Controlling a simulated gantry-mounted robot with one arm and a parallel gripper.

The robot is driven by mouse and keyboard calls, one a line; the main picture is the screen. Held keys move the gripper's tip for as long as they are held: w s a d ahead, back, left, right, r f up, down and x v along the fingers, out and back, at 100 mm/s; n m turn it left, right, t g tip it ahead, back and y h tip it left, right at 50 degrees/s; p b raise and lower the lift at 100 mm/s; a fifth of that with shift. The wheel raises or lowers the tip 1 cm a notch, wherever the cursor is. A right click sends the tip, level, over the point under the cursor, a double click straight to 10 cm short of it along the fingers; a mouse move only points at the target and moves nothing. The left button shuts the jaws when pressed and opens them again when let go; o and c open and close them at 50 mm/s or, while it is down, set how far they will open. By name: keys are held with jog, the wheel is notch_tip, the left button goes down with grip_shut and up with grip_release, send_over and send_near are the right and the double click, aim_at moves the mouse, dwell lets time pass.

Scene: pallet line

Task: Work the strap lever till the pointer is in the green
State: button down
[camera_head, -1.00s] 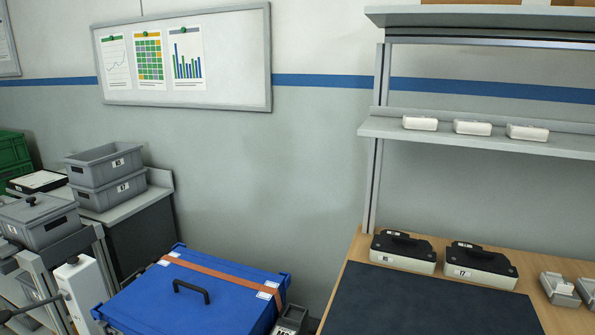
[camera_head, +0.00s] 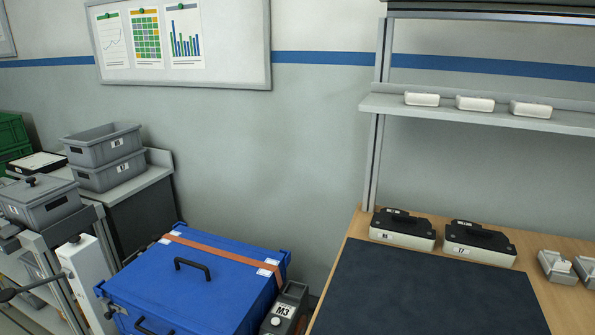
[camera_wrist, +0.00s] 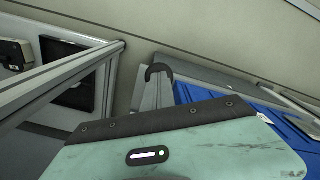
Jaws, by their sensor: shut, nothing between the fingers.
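A brown-orange strap (camera_head: 222,256) runs over the lid of a blue crate (camera_head: 190,285). Beside the crate's right side, close to the strap's end, stands a dark grey unit marked M3 (camera_head: 285,306); its lower part is cut off by the picture edge. No pointer or green zone can be made out. A black rod with a dark knob (camera_head: 7,295) reaches left from a white post (camera_head: 86,265); I cannot tell whether it is the strap lever.
Grey bins (camera_head: 105,160) stand on a bench at left, and a lidded grey box (camera_head: 45,203) is nearer. At right a wooden bench carries a dark mat (camera_head: 425,290) and two black-topped cases (camera_head: 402,229). A shelf (camera_head: 490,115) is above.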

notch_tip(320, 180, up, 8)
jog(key=p, duration=0.5)
jog(key=shift+w+d, duration=0.2)
jog(key=shift+w, duration=0.25)
jog(key=shift+f, duration=0.1)
